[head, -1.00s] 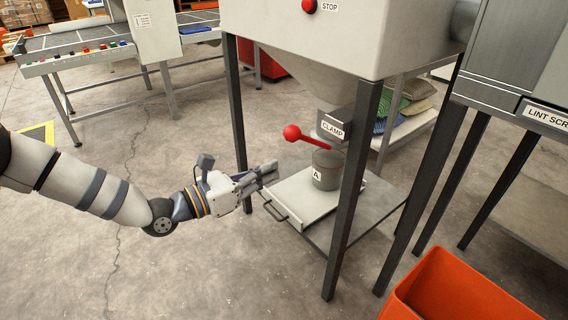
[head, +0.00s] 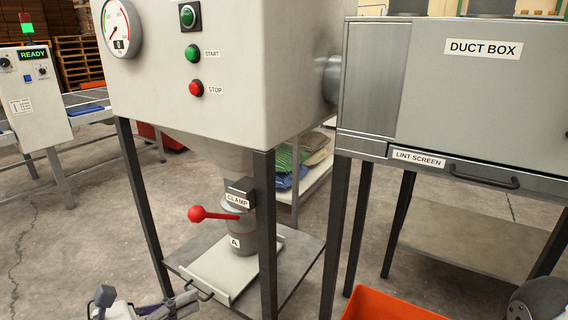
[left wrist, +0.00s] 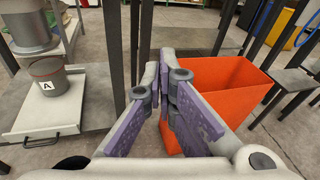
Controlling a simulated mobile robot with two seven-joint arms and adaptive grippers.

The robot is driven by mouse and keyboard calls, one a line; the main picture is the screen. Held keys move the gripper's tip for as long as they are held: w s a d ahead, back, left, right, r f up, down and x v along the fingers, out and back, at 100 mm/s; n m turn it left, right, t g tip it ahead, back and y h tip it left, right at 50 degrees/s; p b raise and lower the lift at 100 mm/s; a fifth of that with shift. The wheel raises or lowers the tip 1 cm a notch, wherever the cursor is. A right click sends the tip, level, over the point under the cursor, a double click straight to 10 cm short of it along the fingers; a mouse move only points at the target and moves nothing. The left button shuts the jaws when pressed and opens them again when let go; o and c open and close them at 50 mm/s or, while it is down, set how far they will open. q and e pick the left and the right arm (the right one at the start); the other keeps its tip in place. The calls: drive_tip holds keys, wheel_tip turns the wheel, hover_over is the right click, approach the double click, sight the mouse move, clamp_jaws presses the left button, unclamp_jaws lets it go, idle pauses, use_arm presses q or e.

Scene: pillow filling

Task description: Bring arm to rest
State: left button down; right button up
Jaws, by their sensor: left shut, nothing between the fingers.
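My left gripper (head: 182,303) is at the bottom edge of the head view, below and in front of the sliding tray (head: 208,267). In the left wrist view its purple-padded fingers (left wrist: 163,88) come together at the tips, shut and empty. The grey canister marked A (head: 241,241) stands on the tray under the red-handled clamp (head: 214,214). It also shows in the left wrist view (left wrist: 49,82), to the left of and apart from the fingers. My right gripper is not in view.
An orange bin (head: 385,305) stands on the floor at the bottom right; the left wrist view shows it (left wrist: 240,95) beyond the fingers. The filling machine's dark legs (head: 264,230) stand beside the tray. The duct box (head: 465,100) is on the right. Floor at left is open.

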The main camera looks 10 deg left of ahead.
use_arm(q)
drive_tip(key=s+d+f+m+g, duration=0.5)
drive_tip(key=s+d+f+g, duration=0.1)
drive_tip(key=s, duration=0.4)
drive_tip(key=s+d+f+m+g, duration=0.5)
drive_tip(key=s+d+g, duration=0.15)
drive_tip(key=s, duration=0.35)
drive_tip(key=s+a+f+m+g+y+p, duration=0.1)
drive_tip(key=s+a+f+m+y, duration=0.1)
drive_tip(key=s+a+m+y, duration=0.3)
drive_tip(key=s+a+f+m+g+y+p, duration=0.1)
drive_tip(key=s+a+f+m+y, duration=0.2)
drive_tip(key=s+m, duration=0.7)
drive_tip(key=a+m+y, duration=0.2)
drive_tip(key=a+m, duration=0.1)
drive_tip(key=m, duration=0.1)
drive_tip(key=shift+s, duration=0.4)
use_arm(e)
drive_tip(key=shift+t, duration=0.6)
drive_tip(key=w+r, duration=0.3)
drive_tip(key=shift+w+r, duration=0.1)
